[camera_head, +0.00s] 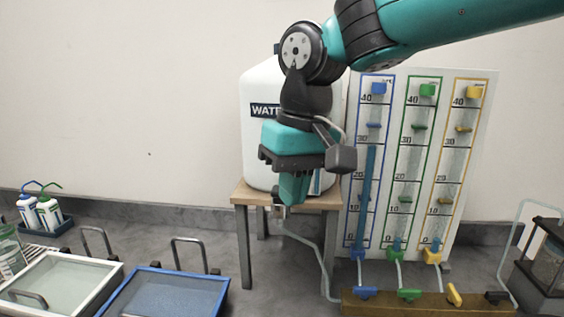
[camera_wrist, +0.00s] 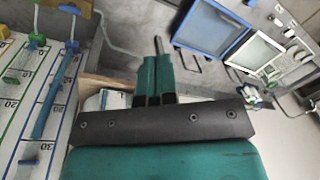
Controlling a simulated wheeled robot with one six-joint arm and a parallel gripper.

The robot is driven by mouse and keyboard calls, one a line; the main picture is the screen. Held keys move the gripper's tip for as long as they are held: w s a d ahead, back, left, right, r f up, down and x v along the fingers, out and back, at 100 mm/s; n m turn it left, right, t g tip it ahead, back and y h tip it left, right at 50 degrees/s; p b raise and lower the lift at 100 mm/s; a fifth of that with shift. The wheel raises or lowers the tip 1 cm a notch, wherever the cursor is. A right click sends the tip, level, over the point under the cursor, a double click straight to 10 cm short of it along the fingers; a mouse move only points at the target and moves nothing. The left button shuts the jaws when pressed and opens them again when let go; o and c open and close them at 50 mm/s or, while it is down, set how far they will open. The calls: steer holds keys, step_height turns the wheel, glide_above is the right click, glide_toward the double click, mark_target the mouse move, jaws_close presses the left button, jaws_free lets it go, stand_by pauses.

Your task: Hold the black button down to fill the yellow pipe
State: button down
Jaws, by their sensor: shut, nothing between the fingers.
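The black button (camera_head: 497,296) sits at the right end of the wooden block at the lower right. The yellow pipe (camera_head: 457,160) is the rightmost of three upright tubes on the white board, with only a little blue liquid at its bottom. The yellow lever (camera_head: 454,294) on the block is tilted, unlike the blue lever (camera_head: 364,292) and green lever (camera_head: 409,294), which lie flat. My gripper (camera_head: 290,200) points down in front of the water tank, well left of and above the button. Its teal fingers (camera_wrist: 156,60) are shut and empty.
The blue pipe (camera_head: 368,190) is filled to about 30; the green pipe (camera_head: 412,170) is nearly empty. The white water tank (camera_head: 260,150) stands on a wooden stand (camera_head: 243,198). A blue tray (camera_head: 165,291) and a white tray (camera_head: 60,285) lie at lower left. A glass container (camera_head: 545,265) stands right of the button.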

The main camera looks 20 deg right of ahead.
steer(key=w+d+r+m+h+p, duration=0.1)
steer(key=w+r+m+p, duration=0.1)
steer(key=w+r+m, duration=0.5)
step_height(320, 180, up, 5)
steer(key=shift+w+d+f+p, duration=0.1)
steer(key=shift+w+d+p, duration=0.3)
steer(key=shift+w, duration=0.6)
steer(key=shift+f, duration=0.1)
step_height(320, 180, down, 14)
steer(key=p, duration=0.3)
steer(key=shift+r, duration=0.2)
steer(key=shift+f, duration=0.15)
